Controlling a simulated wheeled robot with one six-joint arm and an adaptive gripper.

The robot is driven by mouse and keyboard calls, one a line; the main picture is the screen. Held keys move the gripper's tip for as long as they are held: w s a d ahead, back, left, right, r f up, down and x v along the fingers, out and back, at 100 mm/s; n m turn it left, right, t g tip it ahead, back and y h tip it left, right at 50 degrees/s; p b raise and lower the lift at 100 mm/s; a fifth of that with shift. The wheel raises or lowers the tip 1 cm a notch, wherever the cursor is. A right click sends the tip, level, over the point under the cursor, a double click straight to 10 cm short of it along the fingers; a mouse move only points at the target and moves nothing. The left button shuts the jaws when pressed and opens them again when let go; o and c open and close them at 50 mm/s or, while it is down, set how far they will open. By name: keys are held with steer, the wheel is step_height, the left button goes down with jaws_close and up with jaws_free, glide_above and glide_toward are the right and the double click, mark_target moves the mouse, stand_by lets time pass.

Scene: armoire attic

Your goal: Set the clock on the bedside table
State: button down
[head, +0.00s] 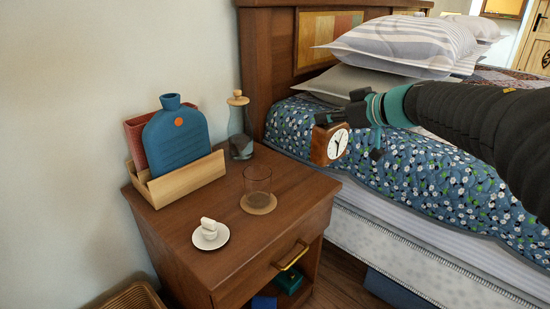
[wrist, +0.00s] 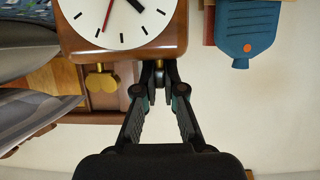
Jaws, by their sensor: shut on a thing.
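A small wooden clock (head: 328,145) with a white round face is in my gripper (head: 362,112), to the right of the bedside table (head: 222,200). In the head view the clock appears in front of the blue floral bedding, near the table's right back side, and looks raised above the tabletop. In the wrist view the clock (wrist: 171,45) fills the top, face towards the camera and partly cut off.
On the table stand a wooden holder (head: 185,180) with a blue bottle (head: 178,138), a grey-blue wooden-topped bottle (head: 240,125), a glass (head: 257,183) on a coaster, and a white saucer (head: 222,238) with a small white item. Bare tabletop shows between them. The bed (head: 410,185) is at the right.

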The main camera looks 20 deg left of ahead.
mark_target(330, 144)
steer(key=a+f+b, duration=0.4)
steer(key=a+f, duration=0.4)
steer(key=f, duration=0.1)
steer(key=shift+b, duration=0.3)
steer(key=shift+a, duration=0.1)
steer(key=c, duration=1.3)
jaws_free()
steer(key=shift+f, duration=0.15)
steer(key=p+v, duration=0.2)
steer(key=v, duration=1)
steer(key=shift+p, duration=0.4)
